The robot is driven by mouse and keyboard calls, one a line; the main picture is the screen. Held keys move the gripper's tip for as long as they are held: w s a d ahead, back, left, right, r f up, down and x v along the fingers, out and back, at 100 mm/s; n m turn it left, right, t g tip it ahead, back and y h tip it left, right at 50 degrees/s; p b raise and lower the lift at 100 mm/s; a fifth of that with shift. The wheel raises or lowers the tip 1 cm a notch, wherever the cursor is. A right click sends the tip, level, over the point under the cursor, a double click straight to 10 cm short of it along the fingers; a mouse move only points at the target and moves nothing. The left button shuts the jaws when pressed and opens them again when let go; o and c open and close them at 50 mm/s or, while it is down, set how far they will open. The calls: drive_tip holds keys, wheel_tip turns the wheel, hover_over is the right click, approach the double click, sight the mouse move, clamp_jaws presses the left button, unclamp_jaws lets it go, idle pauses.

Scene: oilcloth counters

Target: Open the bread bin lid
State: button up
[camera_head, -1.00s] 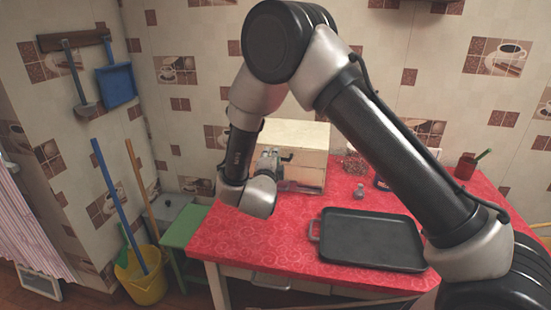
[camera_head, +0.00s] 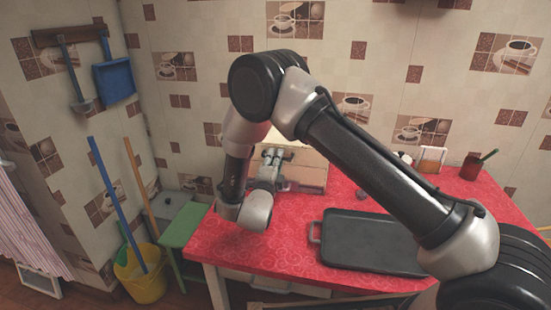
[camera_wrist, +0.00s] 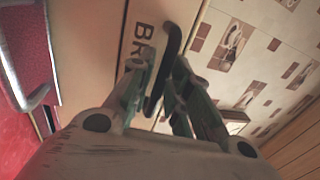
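The bread bin (camera_head: 308,174) is a light wooden box at the back left of the red counter, with its lid apparently closed. My arm covers part of it. In the wrist view its pale front (camera_wrist: 90,45) carries dark letters starting "BR". A dark curved handle (camera_wrist: 172,42) stands out from it. My gripper (camera_wrist: 163,68) has its fingers drawn in on both sides of this handle and looks shut on it. In the head view my gripper (camera_head: 272,160) is at the bin's front, partly hidden by my wrist.
A black tray (camera_head: 368,243) lies on the red counter (camera_head: 250,255) in front of the bin, to the right. A green stool (camera_head: 184,226) and yellow bucket (camera_head: 144,282) are on the left.

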drive_tip(key=shift+w+d+r, duration=0.1)
drive_tip(key=shift+w, duration=0.2)
drive_tip(key=shift+c, duration=0.2)
clamp_jaws()
drive_tip(key=shift+r, duration=0.1)
